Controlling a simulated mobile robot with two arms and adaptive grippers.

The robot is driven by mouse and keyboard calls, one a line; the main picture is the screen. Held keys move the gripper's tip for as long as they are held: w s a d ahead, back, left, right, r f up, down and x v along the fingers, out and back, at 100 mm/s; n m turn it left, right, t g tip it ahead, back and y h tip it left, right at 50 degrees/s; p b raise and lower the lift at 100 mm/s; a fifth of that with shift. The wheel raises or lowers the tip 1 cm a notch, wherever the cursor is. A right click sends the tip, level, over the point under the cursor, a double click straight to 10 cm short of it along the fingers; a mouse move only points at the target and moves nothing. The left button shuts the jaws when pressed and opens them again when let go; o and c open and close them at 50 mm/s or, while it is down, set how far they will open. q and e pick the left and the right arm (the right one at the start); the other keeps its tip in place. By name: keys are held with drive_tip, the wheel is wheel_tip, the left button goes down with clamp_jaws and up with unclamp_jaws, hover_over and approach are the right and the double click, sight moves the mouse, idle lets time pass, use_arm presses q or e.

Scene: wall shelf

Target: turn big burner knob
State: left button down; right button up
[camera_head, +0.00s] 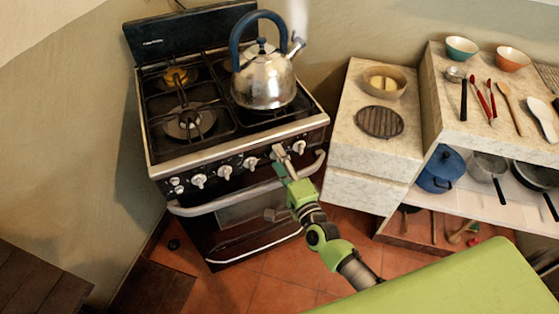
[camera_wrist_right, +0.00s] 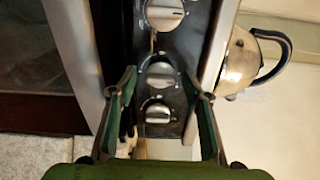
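The stove (camera_head: 232,150) stands at the left with a row of several pale knobs along its black front panel. My right gripper (camera_head: 279,158) is at the right part of this row and hides the panel behind it. The rightmost knob (camera_head: 299,147) shows just right of the gripper. In the right wrist view my two green fingers are open, one on each side of a knob (camera_wrist_right: 160,75). Another knob (camera_wrist_right: 157,112) lies just below it and a third knob (camera_wrist_right: 163,13) above. Whether the fingers touch a knob I cannot tell. My left gripper is not in view.
The oven handle (camera_head: 250,197) runs below the knobs, close to my right gripper. A marble counter (camera_head: 350,138) with a bowl and a dark round trivet (camera_head: 380,121) stands at the right.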

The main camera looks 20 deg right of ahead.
drive_tip(key=s+d, duration=0.1)
drive_tip(key=s, duration=1.1)
drive_tip(key=shift+d, duration=0.2)
drive_tip(key=s+d+f+n+g, duration=0.1)
drive_tip(key=s+f+n+g, duration=0.3)
drive_tip(key=f, duration=0.7)
drive_tip(key=s+f+n+g, duration=0.25)
drive_tip(key=s+f, duration=0.25)
drive_tip(key=f, duration=0.5)
drive_tip(key=s+d+f+n+g, duration=0.1)
drive_tip(key=s+f+n+g, duration=0.3)
drive_tip(key=f, duration=0.7)
drive_tip(key=s+d+f+n+g, duration=0.1)
drive_tip(key=s+f+n+g, duration=0.1)
drive_tip(key=s, duration=0.6)
drive_tip(key=s+d+f+n+g+h, duration=0.1)
drive_tip(key=s+f+n+g, duration=0.1)
drive_tip(key=s+f+n, duration=0.2)
drive_tip(key=s+d+f+n+g+h, duration=0.1)
drive_tip(key=s+f+n+g, duration=0.1)
drive_tip(key=s+f, duration=0.6)
drive_tip(key=s+n, duration=0.1)
drive_tip(key=s, duration=0.5)
drive_tip(key=shift+f, duration=0.2)
